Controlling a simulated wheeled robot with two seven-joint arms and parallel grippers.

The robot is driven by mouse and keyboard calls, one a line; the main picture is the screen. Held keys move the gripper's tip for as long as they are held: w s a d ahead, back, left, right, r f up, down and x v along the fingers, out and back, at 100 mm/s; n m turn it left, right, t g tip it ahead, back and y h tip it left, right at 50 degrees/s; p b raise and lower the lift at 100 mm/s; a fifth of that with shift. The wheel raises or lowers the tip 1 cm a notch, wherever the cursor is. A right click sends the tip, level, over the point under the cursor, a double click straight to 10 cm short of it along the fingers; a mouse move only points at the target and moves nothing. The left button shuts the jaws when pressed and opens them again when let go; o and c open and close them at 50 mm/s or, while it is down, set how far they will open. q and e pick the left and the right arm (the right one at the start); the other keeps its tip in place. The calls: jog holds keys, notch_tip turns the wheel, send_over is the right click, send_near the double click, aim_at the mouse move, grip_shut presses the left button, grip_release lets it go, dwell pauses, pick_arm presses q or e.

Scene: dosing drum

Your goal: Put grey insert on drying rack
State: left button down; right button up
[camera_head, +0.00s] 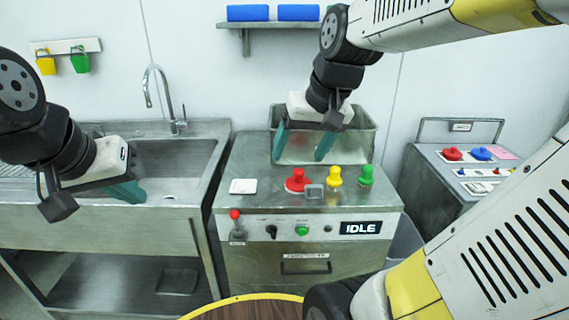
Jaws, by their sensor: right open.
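A small grey block (314,191), which looks like the grey insert, sits on the front of the machine top between a red and a yellow knobbed piece. My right gripper (303,150) is open, its two teal fingers pointing down at the metal bin on the machine, behind and above the grey block, with nothing seen between them. My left gripper (125,192) is over the sink's front area; its fingers overlap in view, so its opening is unclear. A ribbed surface (12,171) at the far left, partly hidden by my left arm, may be the drying rack.
The open metal bin (365,141) stands on the machine (300,245), whose display reads IDLE. The sink tap (160,85) rises behind the basin. A side cabinet (440,180) holds several small parts.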

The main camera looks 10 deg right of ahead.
jog(key=shift+o, duration=0.5)
jog(key=s+a+t, duration=0.1)
jog(key=s+a, duration=0.1)
jog(key=s, duration=0.4)
jog(key=shift+s+a+f+n+t, duration=0.15)
jog(key=shift+a+f+n+t, duration=0.15)
jog(key=shift+f+n, duration=0.1)
jog(key=m+g+h, duration=0.2)
jog(key=m+g, duration=0.1)
jog(key=g, duration=0.3)
send_over(314, 187)
notch_tip(314, 187, down, 16)
jog(key=shift+d+r, duration=0.1)
jog(key=shift+r, duration=0.1)
jog(key=shift+d+f, duration=0.15)
jog(key=shift+f, duration=0.2)
jog(key=f, duration=0.7)
jog(key=shift+a+f, duration=0.2)
jog(key=shift+f, duration=0.1)
jog(key=c, duration=1.6)
jog(key=shift+o, duration=0.2)
jog(key=shift+r, duration=0.1)
